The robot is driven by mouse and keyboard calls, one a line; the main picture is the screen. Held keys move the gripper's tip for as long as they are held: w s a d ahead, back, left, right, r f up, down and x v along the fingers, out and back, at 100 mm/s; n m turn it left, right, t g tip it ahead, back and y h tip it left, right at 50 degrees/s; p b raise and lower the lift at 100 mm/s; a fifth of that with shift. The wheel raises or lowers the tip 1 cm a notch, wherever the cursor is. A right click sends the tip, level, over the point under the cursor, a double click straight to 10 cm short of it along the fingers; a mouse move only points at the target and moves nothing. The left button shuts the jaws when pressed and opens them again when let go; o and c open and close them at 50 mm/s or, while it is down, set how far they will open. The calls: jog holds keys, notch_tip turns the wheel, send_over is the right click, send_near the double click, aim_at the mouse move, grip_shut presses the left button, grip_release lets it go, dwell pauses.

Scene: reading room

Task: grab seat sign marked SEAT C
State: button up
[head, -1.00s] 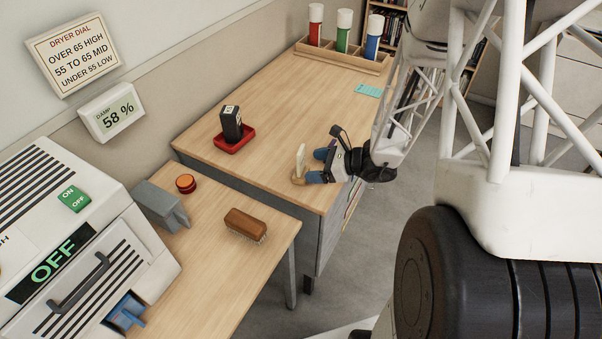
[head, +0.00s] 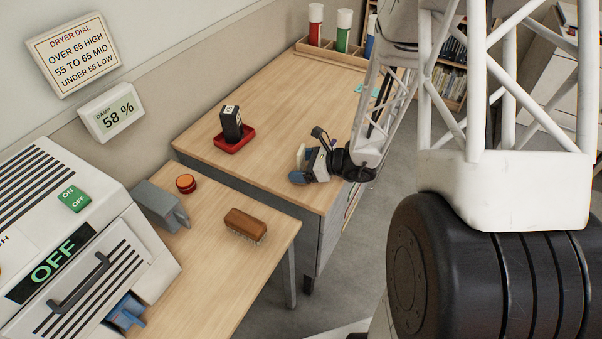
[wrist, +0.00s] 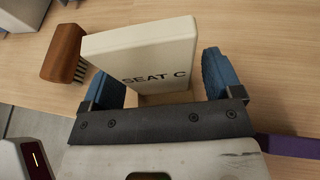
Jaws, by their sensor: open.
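The seat sign marked SEAT C (wrist: 145,62) is a cream upright plate in the wrist view, standing on the wooden desk. Its lettering faces the wrist camera. My gripper (wrist: 160,78) is open, with one blue finger on each side of the sign. A gap shows between the sign and the right finger; the sign's left edge overlaps the left finger in the picture, so I cannot tell whether they touch. In the head view the sign (head: 300,155) shows only in part behind my gripper (head: 298,172), near the desk's front right part.
A brush (head: 246,225) lies on the lower bench to the left; it shows in the wrist view (wrist: 65,52). A black block (head: 231,122) stands in a red tray (head: 236,144). A wooden rack (head: 335,57) with capped tubes is at the back. The desk middle (head: 280,110) is clear.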

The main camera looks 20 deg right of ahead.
aim_at(301, 149)
jog(key=shift+c, duration=0.4)
jog(key=c, duration=0.8)
jog(key=shift+o, duration=0.2)
jog(key=c, duration=0.4)
jog(key=shift+o, duration=0.2)
jog(key=shift+r, duration=5)
